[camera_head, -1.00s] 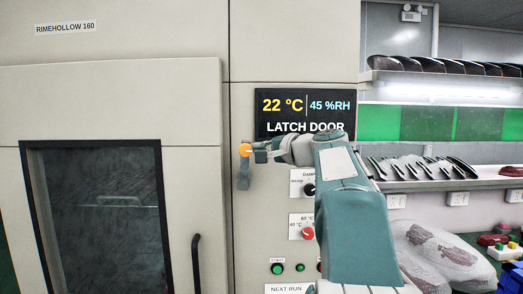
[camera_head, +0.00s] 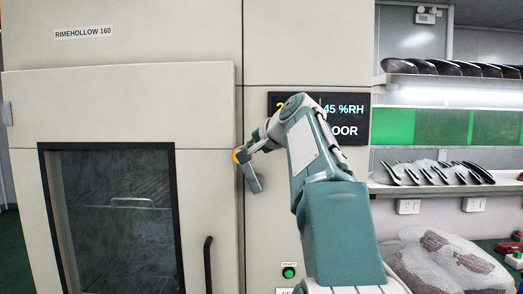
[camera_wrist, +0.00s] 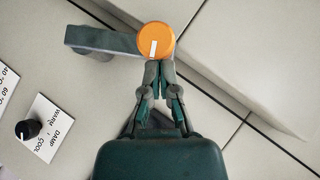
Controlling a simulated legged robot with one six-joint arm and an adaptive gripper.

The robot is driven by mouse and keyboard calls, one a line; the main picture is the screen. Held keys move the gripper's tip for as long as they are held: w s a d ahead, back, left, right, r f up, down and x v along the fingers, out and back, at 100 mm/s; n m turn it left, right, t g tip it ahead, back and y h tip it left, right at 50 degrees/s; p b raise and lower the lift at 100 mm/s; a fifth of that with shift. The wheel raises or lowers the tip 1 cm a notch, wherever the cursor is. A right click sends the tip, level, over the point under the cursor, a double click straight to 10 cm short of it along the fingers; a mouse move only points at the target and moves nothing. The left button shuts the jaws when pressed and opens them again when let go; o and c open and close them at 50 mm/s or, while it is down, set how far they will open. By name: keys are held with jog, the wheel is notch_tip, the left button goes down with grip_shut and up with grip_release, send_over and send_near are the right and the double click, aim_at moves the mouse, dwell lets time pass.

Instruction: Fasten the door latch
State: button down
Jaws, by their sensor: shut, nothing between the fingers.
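The door latch is a grey lever (camera_head: 252,178) with a round orange hub (camera_head: 237,156), at the right edge of the chamber door (camera_head: 205,110). In the head view the lever hangs down, its lower end tilted right. In the wrist view the orange hub (camera_wrist: 155,41) has a white mark, and the grey lever (camera_wrist: 100,38) extends left from it. My gripper (camera_wrist: 155,68) is shut and empty, its fingertips right at the hub's lower edge in the wrist view; I cannot tell whether they touch. In the head view my gripper (camera_head: 250,148) is beside the hub, partly hidden by my wrist.
A black door handle (camera_head: 208,265) is below the latch. A display (camera_head: 346,108), partly hidden by my arm, and a green start button (camera_head: 289,272) are on the panel to the right. The wrist view shows a black knob (camera_wrist: 27,129).

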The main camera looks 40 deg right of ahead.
jog(key=w+a+f+n+g+h, duration=0.1)
jog(key=a, duration=0.1)
jog(key=w+a+f+n+g+h, duration=0.1)
jog(key=w+a+f+g+h, duration=0.1)
jog(key=w+a+f+n+g+h, duration=0.1)
jog(key=w+a+n+g, duration=0.1)
jog(key=shift+w+a+f+h, duration=0.1)
jog(key=shift+a+f+h, duration=0.1)
jog(key=shift+h, duration=0.1)
jog(key=shift+w+a+f+n+g+h, duration=0.2)
jog(key=shift+f+n+g+h, duration=0.1)
jog(key=shift+f+g, duration=0.15)
jog(key=shift+w+a+f+n+g+h, duration=0.2)
jog(key=shift+f+n+g+h, duration=0.15)
jog(key=shift+f, duration=0.15)
jog(key=shift+w+a+f+n+g+h, duration=0.1)
jog(key=shift+f+n+g+h, duration=0.1)
jog(key=shift+f+h, duration=0.2)
jog(key=shift+w+a+f+n+g+h, duration=0.15)
jog(key=shift+f+g+h, duration=0.1)
jog(key=shift+f, duration=0.2)
jog(key=shift+f, duration=0.15)
jog(key=shift+s, duration=0.1)
